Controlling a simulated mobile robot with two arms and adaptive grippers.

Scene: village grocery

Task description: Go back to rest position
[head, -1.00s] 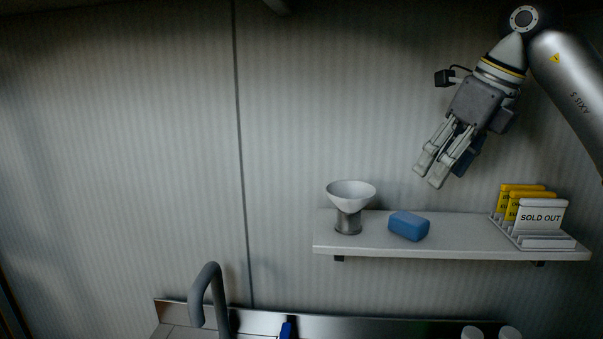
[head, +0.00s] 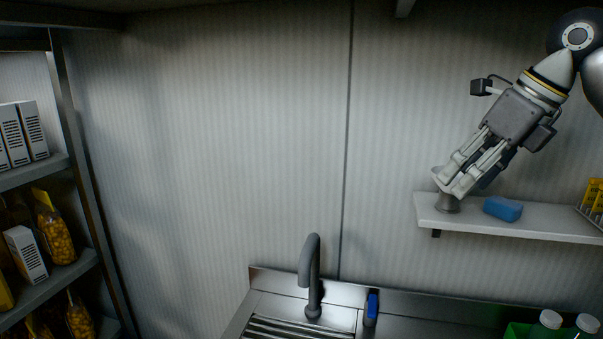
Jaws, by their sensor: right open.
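My right gripper (head: 455,187) is open and points down and to the left in the upper right of the head view. Its fingertips overlap the white bowl (head: 438,176) on its grey stand (head: 448,204) in the picture; I cannot tell whether they touch. A blue block (head: 503,209) lies on the wall shelf (head: 550,224), to the right of the stand. Nothing shows between the fingers. My left gripper is out of view.
A steel sink with a grey tap (head: 313,270) is below the shelf. A blue-topped bottle (head: 371,308) stands beside it. White-capped bottles (head: 549,322) are in a green crate at lower right. Shelves with boxes (head: 26,253) and yellow bags (head: 56,236) are at left.

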